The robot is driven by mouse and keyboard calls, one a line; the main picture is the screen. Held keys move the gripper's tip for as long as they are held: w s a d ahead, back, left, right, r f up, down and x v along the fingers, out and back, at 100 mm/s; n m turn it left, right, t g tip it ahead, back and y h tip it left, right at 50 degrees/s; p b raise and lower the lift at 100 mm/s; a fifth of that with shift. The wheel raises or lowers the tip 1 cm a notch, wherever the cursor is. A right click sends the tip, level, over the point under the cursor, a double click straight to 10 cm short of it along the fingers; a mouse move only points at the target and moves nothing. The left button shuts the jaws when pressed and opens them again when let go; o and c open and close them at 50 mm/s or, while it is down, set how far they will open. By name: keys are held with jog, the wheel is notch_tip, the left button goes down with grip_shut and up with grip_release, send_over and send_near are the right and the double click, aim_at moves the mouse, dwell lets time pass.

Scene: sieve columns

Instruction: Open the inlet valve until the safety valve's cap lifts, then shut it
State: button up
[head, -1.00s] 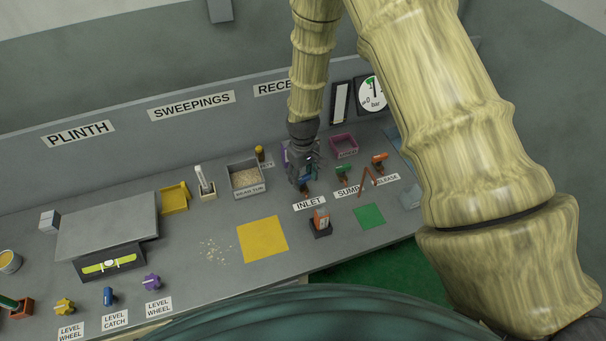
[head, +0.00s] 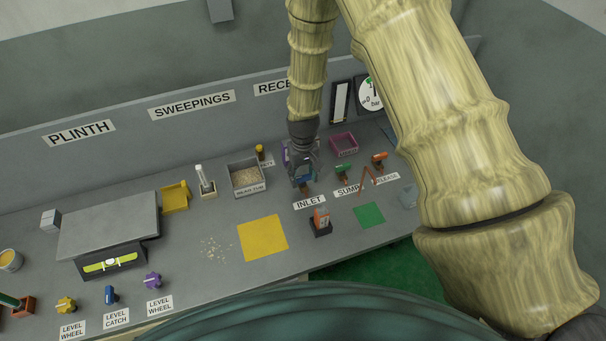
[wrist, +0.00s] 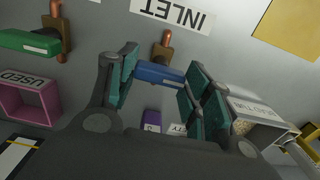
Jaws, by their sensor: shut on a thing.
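The inlet valve's blue handle (wrist: 160,75) sits on a brass body (wrist: 163,51) behind the INLET label (head: 309,202). My gripper (wrist: 158,84) is shut on this handle, with a finger pad at each end of it. In the head view my gripper (head: 302,177) stands over the valve and partly hides it. The safety valve (head: 259,152), small with a yellowish cap, stands behind the bead tub; its label is partly covered. Whether its cap is raised is too small to tell. The round bar gauge (head: 368,88) is partly hidden by my arm, and its needle cannot be read.
The green-handled sump valve (head: 343,172) and orange-handled release valve (head: 379,159) stand to the right of my gripper. The bead tub (head: 248,188) is to its left, the pink USED tray (head: 344,143) behind right. An orange block in a dark stand (head: 320,222) is in front.

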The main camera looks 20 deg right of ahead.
aim_at(303, 176)
jog(key=o, duration=1)
jog(key=shift+d, duration=0.1)
jog(key=shift+r, duration=6.05)
